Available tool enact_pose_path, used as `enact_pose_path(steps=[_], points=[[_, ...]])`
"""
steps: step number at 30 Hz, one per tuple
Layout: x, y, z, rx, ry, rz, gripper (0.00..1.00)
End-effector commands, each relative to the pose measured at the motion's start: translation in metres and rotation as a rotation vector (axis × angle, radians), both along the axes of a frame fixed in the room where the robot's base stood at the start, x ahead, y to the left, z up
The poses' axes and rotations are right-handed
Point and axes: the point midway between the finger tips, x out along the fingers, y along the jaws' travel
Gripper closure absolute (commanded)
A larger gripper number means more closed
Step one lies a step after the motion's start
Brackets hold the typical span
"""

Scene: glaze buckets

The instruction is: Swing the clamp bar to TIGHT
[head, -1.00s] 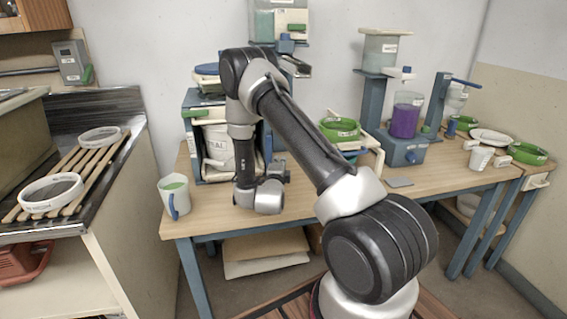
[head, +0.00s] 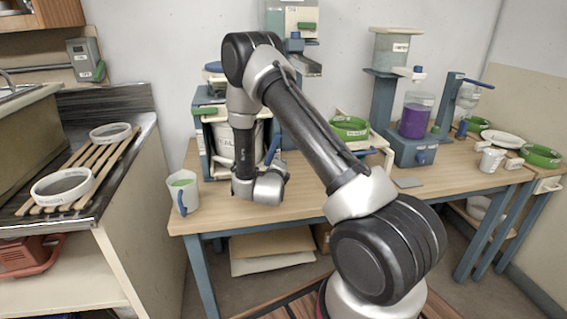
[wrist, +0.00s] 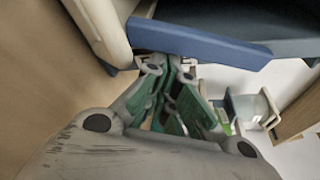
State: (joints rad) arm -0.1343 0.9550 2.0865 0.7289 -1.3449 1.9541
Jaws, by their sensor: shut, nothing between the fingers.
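A blue bar (wrist: 195,45), which looks like the clamp bar, crosses the upper part of the wrist view. In the head view a blue bar (head: 272,149) stands tilted just right of my wrist, at the front of the blue stand with the white bucket (head: 224,142). My gripper (wrist: 167,66) is shut and empty. Its tips are close beside the bar's lower edge; I cannot tell whether they touch it. In the head view my arm hides the gripper and part of the stand. No TIGHT marking is readable.
A green-rimmed sieve (head: 350,127) and a container of purple liquid (head: 415,120) stand to the right. The front middle of the table (head: 310,195) is mostly clear.

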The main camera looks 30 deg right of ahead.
Motion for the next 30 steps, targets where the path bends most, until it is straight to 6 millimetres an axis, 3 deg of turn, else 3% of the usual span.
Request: enact_pose_path(steps=[2,11,30], points=[[0.001,0.004,0.0,0.077,-0.022,0.001,1.0],[0.004,0.014,0.001,0.066,-0.019,0.0,1.0],[0.006,0.014,0.0,0.065,-0.018,0.0,1.0]])
